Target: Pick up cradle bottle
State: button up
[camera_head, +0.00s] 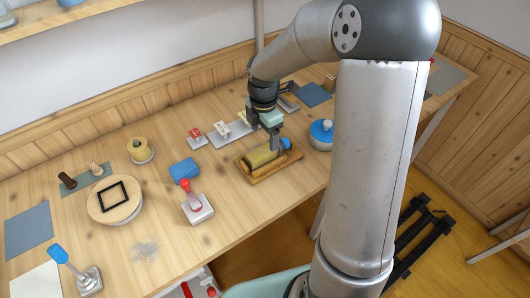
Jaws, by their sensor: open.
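The cradle bottle (260,157) is a yellow-olive bottle with a blue end at its right. It lies on its side in a wooden cradle tray (256,181) on the bench. My gripper (279,143) points down over the bottle's right part, near the blue end. Its jaws are open, with the fingers at or just above the bottle. The fingers partly hide that end, and I cannot tell whether they touch it.
A round blue-lidded jar (321,135) stands close to the right of the cradle. A red-handled lever (196,205) and a blue block (184,171) are to the left. A grey plate (228,134) with small labelled blocks lies behind. Bare bench shows in front.

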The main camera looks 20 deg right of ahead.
aim_at(265, 148)
jog(key=shift+s+d+f+p, duration=0.1)
jog(key=shift+f+p, duration=0.05)
jog(key=shift+f, duration=1.5)
jog(key=shift+s+d+f+p, duration=0.1)
jog(key=shift+f+p, duration=0.05)
jog(key=shift+f, duration=1.45)
jog(key=shift+w, duration=0.1)
jog(key=c, duration=1.3)
